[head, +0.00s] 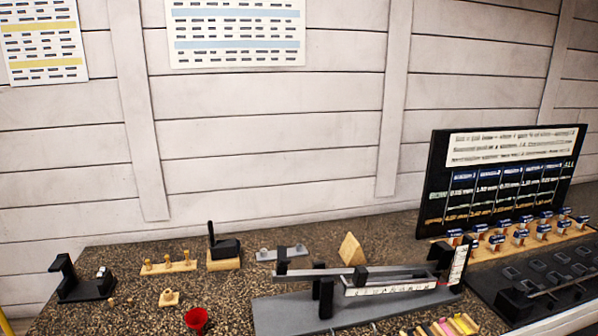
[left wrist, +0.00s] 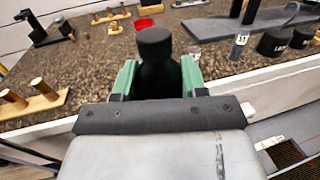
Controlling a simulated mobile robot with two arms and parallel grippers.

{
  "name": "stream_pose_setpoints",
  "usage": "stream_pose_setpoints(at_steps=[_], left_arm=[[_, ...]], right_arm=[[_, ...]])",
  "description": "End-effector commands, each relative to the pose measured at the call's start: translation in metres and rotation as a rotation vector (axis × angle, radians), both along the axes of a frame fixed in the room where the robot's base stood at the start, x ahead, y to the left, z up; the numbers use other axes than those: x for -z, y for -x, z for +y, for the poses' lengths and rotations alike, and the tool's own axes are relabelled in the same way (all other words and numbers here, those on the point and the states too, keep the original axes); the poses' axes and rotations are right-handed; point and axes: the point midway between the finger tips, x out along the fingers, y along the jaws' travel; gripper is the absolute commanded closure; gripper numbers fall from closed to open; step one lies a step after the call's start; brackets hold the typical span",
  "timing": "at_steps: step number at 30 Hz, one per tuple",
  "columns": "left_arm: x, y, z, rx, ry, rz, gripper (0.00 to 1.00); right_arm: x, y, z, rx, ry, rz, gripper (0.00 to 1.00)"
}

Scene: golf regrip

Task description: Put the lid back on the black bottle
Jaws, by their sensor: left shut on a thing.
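My left gripper (left wrist: 157,80), with green fingers, shows in the left wrist view. It is shut on a black bottle (left wrist: 158,82), with one finger on each side of the body. A wider black round top (left wrist: 153,43), which looks like a lid, sits at the bottle's upper end; I cannot tell how firmly it is seated. The bottle's lower part is hidden by the gripper's body. Neither gripper nor the bottle shows in the head view, and my right gripper is not in view.
A speckled bench top (head: 130,240) carries a red cup (head: 196,318), small wooden stands (head: 168,266), a grey plate with a long device (head: 285,315), and a dark display board (head: 505,180) at right. In the left wrist view, a wooden block with pegs (left wrist: 35,102) stands left of the gripper.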

Motion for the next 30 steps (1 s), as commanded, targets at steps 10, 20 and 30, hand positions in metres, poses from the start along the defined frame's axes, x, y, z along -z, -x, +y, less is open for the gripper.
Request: stream_pose_setpoints(at_steps=[10,20,30], left_arm=[[-0.001,0.000,0.000,-0.002,0.000,-0.002,1.00],[-0.003,-0.011,-0.023,0.114,-0.003,-0.006,1.00],[-0.009,-0.042,-0.092,0.459,-0.005,-0.008,1.00]], right_arm=[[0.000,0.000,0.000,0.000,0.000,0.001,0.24],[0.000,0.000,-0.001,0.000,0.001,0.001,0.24],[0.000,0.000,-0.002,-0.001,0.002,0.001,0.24]])
